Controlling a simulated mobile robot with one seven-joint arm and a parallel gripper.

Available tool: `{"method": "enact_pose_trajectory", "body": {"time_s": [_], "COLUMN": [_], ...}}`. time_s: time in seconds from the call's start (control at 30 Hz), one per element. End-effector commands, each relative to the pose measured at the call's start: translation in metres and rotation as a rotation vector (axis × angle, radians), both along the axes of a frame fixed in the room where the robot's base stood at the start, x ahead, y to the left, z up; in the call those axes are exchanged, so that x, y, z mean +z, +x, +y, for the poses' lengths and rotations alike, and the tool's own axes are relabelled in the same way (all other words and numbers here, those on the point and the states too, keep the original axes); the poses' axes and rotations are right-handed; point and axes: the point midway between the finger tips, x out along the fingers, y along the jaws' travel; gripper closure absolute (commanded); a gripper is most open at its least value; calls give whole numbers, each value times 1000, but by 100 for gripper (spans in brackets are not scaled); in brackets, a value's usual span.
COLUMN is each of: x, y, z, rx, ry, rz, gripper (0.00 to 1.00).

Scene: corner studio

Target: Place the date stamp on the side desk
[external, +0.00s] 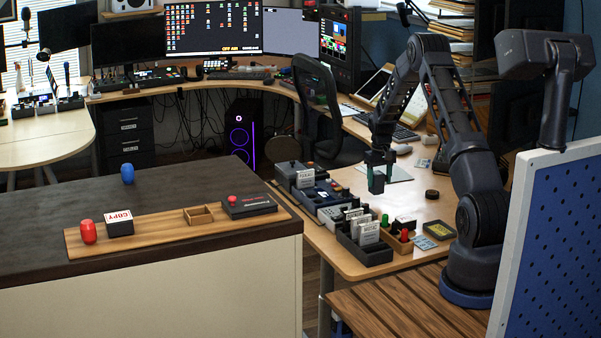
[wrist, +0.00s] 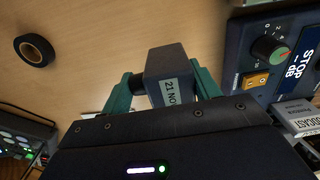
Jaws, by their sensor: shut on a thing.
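My gripper (external: 379,158) hangs over the light wooden desk (external: 345,262) at the right. In the wrist view, the green fingers of my gripper (wrist: 165,92) are shut on the date stamp (wrist: 166,65), a dark block with a pale label reading "21 NO". In the external view the date stamp (external: 376,183) shows small and dark at the fingertips; its gap to the desk is hard to judge. A dark-topped counter (external: 60,215) stands at the left; I cannot tell which surface is the side desk.
A wooden board (external: 155,228) on the counter holds a red stamp, a COPY block and a small box. A blue stamp (external: 127,173) stands behind it. Control boxes and card holders (external: 363,242) crowd the desk's near-left edge. A black tape roll (external: 432,194) lies right of my gripper.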

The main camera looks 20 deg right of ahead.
Motion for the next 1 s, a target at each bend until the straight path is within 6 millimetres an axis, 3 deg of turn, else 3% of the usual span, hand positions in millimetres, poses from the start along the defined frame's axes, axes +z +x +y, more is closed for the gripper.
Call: {"method": "enact_pose_trajectory", "body": {"time_s": [0.2, 0.6, 0.63, 0.73, 1.0], "x": [-29, -34, -34, -34, -34], "y": [0, 0, 0, 0, 0], "z": [0, 0, 0, 0, 0], "rx": [0, 0, 0, 0, 0], "ry": [0, 0, 0, 0, 0], "rz": [1, 1, 1, 1, 1], "gripper": [65, 65, 37, 17, 17]}}
